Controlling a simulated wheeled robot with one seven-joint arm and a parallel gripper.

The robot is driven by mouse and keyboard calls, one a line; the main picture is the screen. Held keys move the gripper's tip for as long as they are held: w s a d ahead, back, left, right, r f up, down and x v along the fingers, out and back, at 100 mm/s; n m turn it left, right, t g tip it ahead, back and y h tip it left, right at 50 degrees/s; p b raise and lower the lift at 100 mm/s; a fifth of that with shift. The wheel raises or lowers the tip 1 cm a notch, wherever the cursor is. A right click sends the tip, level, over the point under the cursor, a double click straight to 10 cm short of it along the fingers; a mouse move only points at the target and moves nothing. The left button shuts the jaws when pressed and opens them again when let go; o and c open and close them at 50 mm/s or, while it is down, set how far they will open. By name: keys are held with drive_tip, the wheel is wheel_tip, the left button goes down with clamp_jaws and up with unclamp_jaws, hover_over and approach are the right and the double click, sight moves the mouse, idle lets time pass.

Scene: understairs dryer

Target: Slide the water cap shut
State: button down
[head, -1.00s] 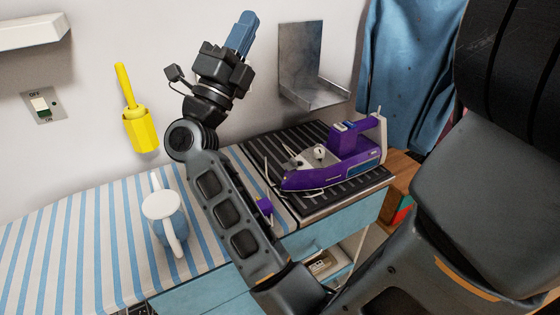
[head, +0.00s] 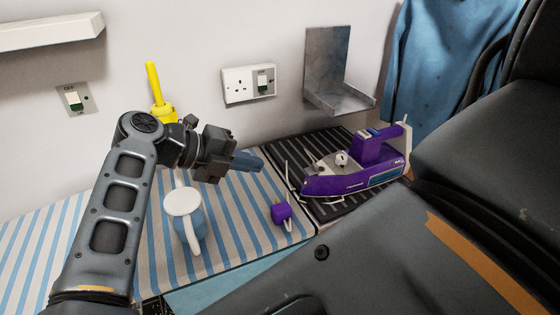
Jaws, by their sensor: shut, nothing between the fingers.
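A purple iron (head: 345,183) lies on the dark ribbed rest at the right end of the ironing surface, its nose to the left and its handle to the right. A pale round knob (head: 341,159) shows on top toward the nose. The water cap is too small to make out for sure, so I cannot tell how it stands. My gripper (head: 258,163) is shut and empty, with blue fingers pointing right. It appears above the striped cover, to the left of the iron and apart from it in the picture.
A blue jug with a white lid (head: 184,203) stands below my gripper. A purple plug (head: 281,212) lies on the striped cover (head: 236,225). A metal bracket (head: 340,95), a socket (head: 240,92) and a yellow holder (head: 160,110) are on the wall.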

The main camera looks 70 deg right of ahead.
drive_tip(key=p, duration=0.3)
approach(314, 167)
drive_tip(key=x, duration=0.5)
drive_tip(key=shift+w+f, duration=0.15)
drive_tip(key=shift+f, duration=0.15)
drive_tip(key=shift+s+d+f, duration=0.15)
drive_tip(key=shift+s+d, duration=0.3)
drive_tip(key=shift+s, duration=0.1)
